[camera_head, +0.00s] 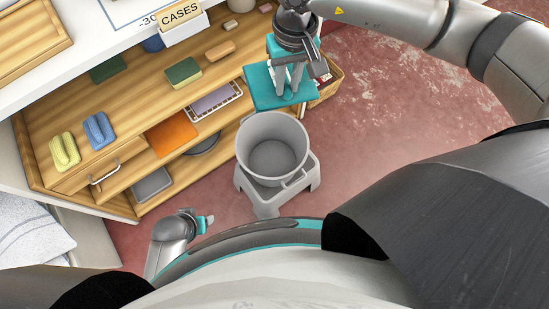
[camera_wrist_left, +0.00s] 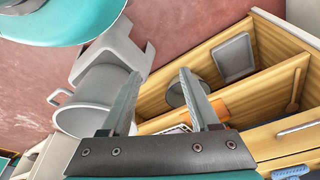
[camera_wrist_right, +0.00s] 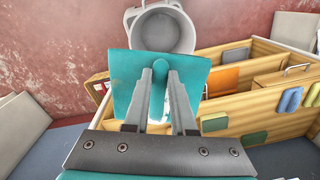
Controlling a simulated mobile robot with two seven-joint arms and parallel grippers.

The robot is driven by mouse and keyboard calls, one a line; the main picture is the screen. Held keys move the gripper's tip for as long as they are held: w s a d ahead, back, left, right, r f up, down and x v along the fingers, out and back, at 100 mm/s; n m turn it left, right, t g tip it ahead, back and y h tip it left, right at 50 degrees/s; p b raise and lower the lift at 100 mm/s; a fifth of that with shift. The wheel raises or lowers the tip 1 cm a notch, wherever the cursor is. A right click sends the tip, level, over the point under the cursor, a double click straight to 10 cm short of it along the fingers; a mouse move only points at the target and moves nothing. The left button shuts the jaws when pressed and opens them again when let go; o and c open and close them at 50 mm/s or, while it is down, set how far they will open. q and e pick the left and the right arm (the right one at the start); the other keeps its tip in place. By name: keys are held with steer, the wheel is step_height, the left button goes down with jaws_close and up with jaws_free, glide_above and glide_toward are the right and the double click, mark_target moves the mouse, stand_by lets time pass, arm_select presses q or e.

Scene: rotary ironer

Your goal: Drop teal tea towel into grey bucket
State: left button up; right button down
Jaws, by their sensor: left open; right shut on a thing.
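The teal tea towel (camera_head: 262,92) hangs from my right gripper (camera_head: 291,80), whose jaws are shut on it. The towel is above and just beyond the grey bucket (camera_head: 243,145) in the head view, apart from its rim. In the right wrist view the towel (camera_wrist_right: 190,72) spreads flat past the fingertips (camera_wrist_right: 163,75) and overlaps the near edge of the bucket (camera_wrist_right: 185,35). The bucket looks empty and sits on a grey stool. My left gripper (camera_wrist_left: 160,85) is open and empty; its wrist view also shows the bucket (camera_wrist_left: 82,115).
The grey stool (camera_head: 311,172) stands on the red floor beside a wooden shelf unit (camera_head: 140,100) holding sponges, brushes and cloths. A wooden box (camera_head: 328,88) stands behind the towel. The floor to the right (camera_head: 400,100) is clear.

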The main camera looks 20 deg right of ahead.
arm_select(q)
steer(key=shift+w+r+t+b, duration=0.9)
steer(key=shift+w+r+b, duration=0.9)
steer(key=shift+r+b, duration=3.05)
steer(key=w+d+t+h+b, duration=0.2)
steer(key=w+d+t+b, duration=0.1)
steer(key=w+d+t, duration=0.1)
steer(key=shift+d, duration=0.5)
arm_select(e)
step_height(320, 180, down, 26)
steer(key=s+a, duration=0.1)
steer(key=shift+s+r+n, duration=0.15)
steer(key=shift+s+n, duration=0.15)
arm_select(q)
steer(key=shift+r, duration=0.1)
arm_select(e)
steer(key=c, duration=0.7)
jaws_free()
steer(key=shift+o, duration=0.2)
steer(key=shift+r, duration=0.1)
